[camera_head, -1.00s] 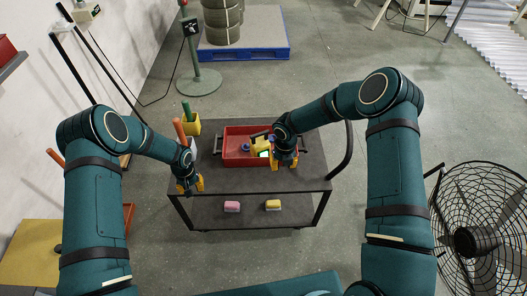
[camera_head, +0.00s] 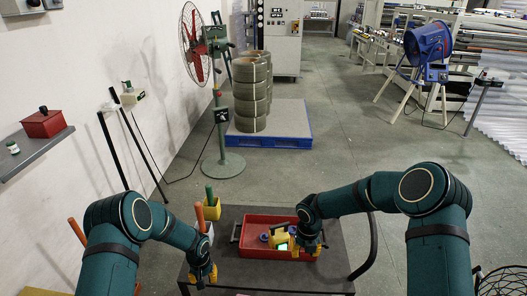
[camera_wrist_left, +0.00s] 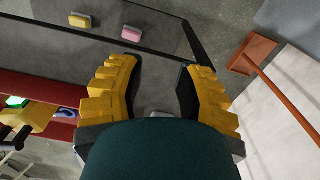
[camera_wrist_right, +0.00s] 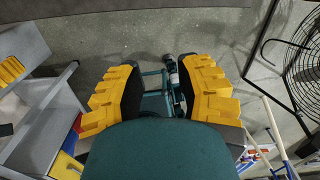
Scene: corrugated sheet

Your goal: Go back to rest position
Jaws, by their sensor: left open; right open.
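My left gripper (camera_head: 203,277) is open and empty above the left front part of the dark cart top (camera_head: 235,277). In the left wrist view its yellow fingers (camera_wrist_left: 158,90) are spread with only dark surface between them. My right gripper (camera_head: 312,248) is over the right side of the red tray (camera_head: 262,219). In the right wrist view its fingers (camera_wrist_right: 160,90) are spread apart with nothing held between them. A yellow device with a lit green screen (camera_head: 283,246) is in the tray beside the right gripper, partly hidden by it.
A yellow holder (camera_head: 211,209) with a green-handled tool stands at the cart's back left. Yellow (camera_wrist_left: 81,20) and pink (camera_wrist_left: 131,33) sponges lie on the lower shelf. A caged fan (camera_wrist_right: 304,60) stands to the right. Stacked tan rolls (camera_head: 250,92) stand on a blue pallet (camera_head: 290,142) behind.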

